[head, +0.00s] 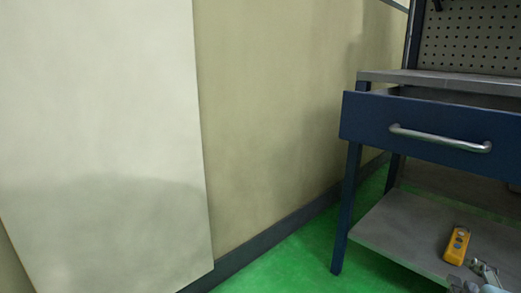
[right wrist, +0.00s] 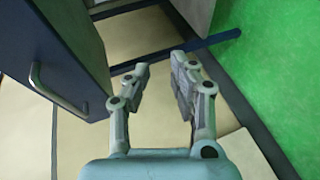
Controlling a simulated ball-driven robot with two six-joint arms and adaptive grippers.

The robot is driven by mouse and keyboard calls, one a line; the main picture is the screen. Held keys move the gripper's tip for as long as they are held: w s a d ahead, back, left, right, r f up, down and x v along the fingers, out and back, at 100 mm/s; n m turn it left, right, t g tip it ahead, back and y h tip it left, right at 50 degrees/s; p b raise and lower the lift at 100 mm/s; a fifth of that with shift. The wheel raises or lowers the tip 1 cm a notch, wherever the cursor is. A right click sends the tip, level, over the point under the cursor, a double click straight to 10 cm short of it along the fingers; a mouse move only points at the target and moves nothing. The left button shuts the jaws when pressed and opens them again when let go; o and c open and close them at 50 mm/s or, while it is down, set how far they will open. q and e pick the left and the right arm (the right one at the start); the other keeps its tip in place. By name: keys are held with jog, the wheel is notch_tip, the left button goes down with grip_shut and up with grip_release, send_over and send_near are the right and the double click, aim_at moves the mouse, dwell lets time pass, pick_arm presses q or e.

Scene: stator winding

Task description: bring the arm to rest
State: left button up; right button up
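My right gripper (head: 478,272) shows at the bottom right edge of the head view, mostly cut off, in front of the lower shelf. In the right wrist view its two fingers (right wrist: 162,75) are apart with nothing between them. In that view a blue drawer front (right wrist: 55,60) with a metal handle (right wrist: 58,92) is to the left of the fingers, apart from them. My left gripper is in neither view.
A workbench stands at the right of the head view, with a blue drawer (head: 365,118) that looks partly pulled out and a grey lower shelf (head: 385,225). A yellow device (head: 458,245) appears on the shelf. Walls fill the left; green floor (head: 290,265) is clear.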

jog(key=s+a+f+m+g+y+p, duration=0.35)
jog(key=s+f+m+g, duration=0.2)
jog(key=s+f, duration=0.65)
jog(key=s+a+f+m+g+y+p, duration=0.2)
jog(key=s+f+m+g+y+p, duration=0.3)
jog(key=s+f, duration=0.65)
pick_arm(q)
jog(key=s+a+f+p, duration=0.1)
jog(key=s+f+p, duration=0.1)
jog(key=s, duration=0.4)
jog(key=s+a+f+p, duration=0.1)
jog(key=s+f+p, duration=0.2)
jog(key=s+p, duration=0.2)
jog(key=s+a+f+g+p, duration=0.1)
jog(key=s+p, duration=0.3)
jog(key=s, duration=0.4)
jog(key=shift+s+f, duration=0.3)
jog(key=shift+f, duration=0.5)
pick_arm(e)
jog(key=s+d+f+g+h, duration=0.1)
jog(key=s, duration=0.7)
jog(key=s+d+f+g+h, duration=0.1)
jog(key=s, duration=0.8)
jog(key=shift+s+f, duration=0.15)
jog(key=shift+f, duration=0.15)
jog(key=shift+n+h, duration=0.25)
